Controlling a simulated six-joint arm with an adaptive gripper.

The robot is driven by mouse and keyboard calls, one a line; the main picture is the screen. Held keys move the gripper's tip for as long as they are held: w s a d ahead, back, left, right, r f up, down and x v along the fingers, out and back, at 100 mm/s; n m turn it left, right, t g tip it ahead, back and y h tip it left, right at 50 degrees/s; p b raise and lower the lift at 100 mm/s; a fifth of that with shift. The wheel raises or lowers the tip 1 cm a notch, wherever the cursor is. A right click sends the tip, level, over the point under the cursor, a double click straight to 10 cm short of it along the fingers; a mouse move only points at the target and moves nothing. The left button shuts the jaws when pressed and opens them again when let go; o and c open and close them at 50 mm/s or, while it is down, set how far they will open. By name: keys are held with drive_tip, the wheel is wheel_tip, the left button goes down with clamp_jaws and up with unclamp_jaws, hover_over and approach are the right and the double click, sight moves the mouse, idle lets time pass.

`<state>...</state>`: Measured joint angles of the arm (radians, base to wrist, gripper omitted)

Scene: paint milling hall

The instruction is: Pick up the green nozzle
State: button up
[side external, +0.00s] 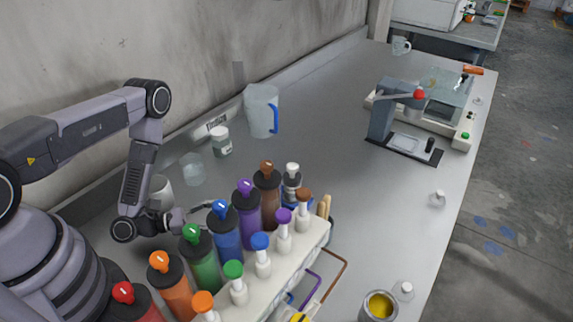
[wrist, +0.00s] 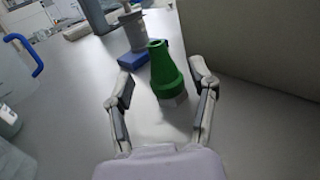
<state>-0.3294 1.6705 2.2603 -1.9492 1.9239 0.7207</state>
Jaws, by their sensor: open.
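The green nozzle (wrist: 165,72) shows in the wrist view as a tapered cone with a wider lower part, on a small pale grey base (wrist: 174,100). It appears between the two spread fingers of my gripper (wrist: 163,92), with a visible gap on each side. My gripper is open and holds nothing. In the side external view my gripper (side external: 196,214) is low over the bench, behind the row of bottles and partly hidden by them. I cannot make out the green nozzle in that view; the bottles seem to hide it.
A rack (side external: 275,273) of bottles with coloured caps stands close in front of my gripper. A jug with a blue handle (side external: 262,110) and glass jars (side external: 192,168) stand near the wall.

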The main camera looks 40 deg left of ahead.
drive_tip(key=x, duration=0.4)
drive_tip(key=shift+c, duration=0.2)
clamp_jaws()
